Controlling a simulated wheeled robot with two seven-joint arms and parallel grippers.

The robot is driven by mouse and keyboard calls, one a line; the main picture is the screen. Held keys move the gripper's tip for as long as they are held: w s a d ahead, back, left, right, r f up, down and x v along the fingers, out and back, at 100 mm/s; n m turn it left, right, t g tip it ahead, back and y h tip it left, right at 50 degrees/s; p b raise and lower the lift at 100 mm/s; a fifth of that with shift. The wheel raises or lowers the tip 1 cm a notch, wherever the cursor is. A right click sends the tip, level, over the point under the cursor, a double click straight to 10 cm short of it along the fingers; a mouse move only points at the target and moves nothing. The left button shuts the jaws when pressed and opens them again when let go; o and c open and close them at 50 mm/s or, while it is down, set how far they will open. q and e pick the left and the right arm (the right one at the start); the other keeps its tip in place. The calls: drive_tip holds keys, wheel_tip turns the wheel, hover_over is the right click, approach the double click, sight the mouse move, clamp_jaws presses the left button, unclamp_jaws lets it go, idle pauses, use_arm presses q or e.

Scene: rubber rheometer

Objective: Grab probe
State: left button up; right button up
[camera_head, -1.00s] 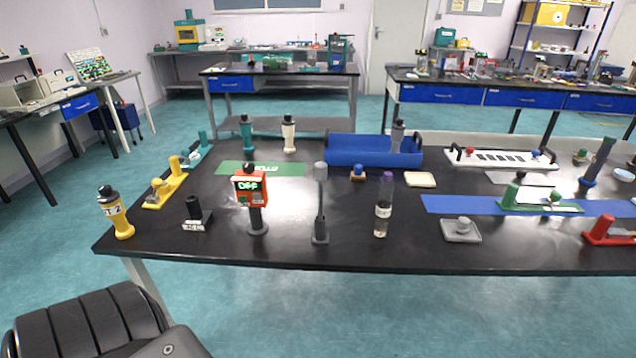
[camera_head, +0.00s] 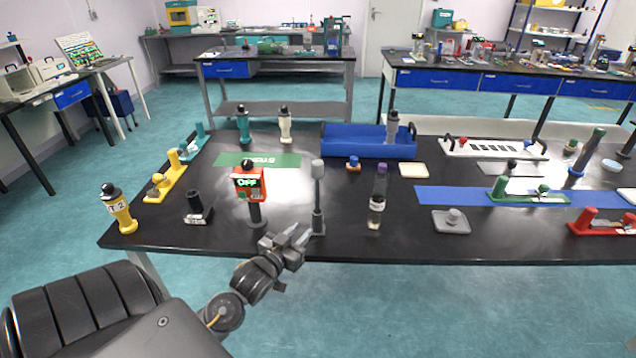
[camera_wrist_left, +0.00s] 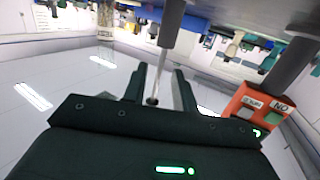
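The likeliest probe is a slim grey post (camera_head: 317,190) with a thicker cylindrical head, upright near the front edge of the black table (camera_head: 340,247). My left gripper (camera_head: 300,236) is just in front of its lower part, fingers open and pointing at it. In the left wrist view a grey rod (camera_wrist_left: 171,24) shows beyond and between the open fingers of the left gripper (camera_wrist_left: 160,72); I cannot tell whether they touch it. My right gripper is not in view.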

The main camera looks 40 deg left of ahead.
sight(317, 200)
use_arm(q)
drive_tip(key=shift+t, duration=0.6)
drive_tip(key=w+r, duration=0.1)
drive_tip(key=w, duration=0.1)
drive_tip(key=w+a+r, duration=0.1)
drive_tip(key=w, duration=0.1)
drive_tip(key=w+a+p, duration=0.1)
drive_tip(key=w, duration=0.1)
drive_tip(key=shift+w+r, duration=0.1)
drive_tip(key=shift+r, duration=0.3)
drive_tip(key=shift+w+r, duration=0.15)
drive_tip(key=w, duration=0.1)
drive_tip(key=w+p, duration=0.1)
drive_tip(key=w, duration=0.1)
drive_tip(key=w+a, duration=0.1)
drive_tip(key=shift+w+f+p, duration=0.2)
drive_tip(key=shift+w+p, duration=0.1)
drive_tip(key=shift+w, duration=0.05)
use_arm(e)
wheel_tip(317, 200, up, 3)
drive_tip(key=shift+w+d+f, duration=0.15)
use_arm(q)
clamp_jaws()
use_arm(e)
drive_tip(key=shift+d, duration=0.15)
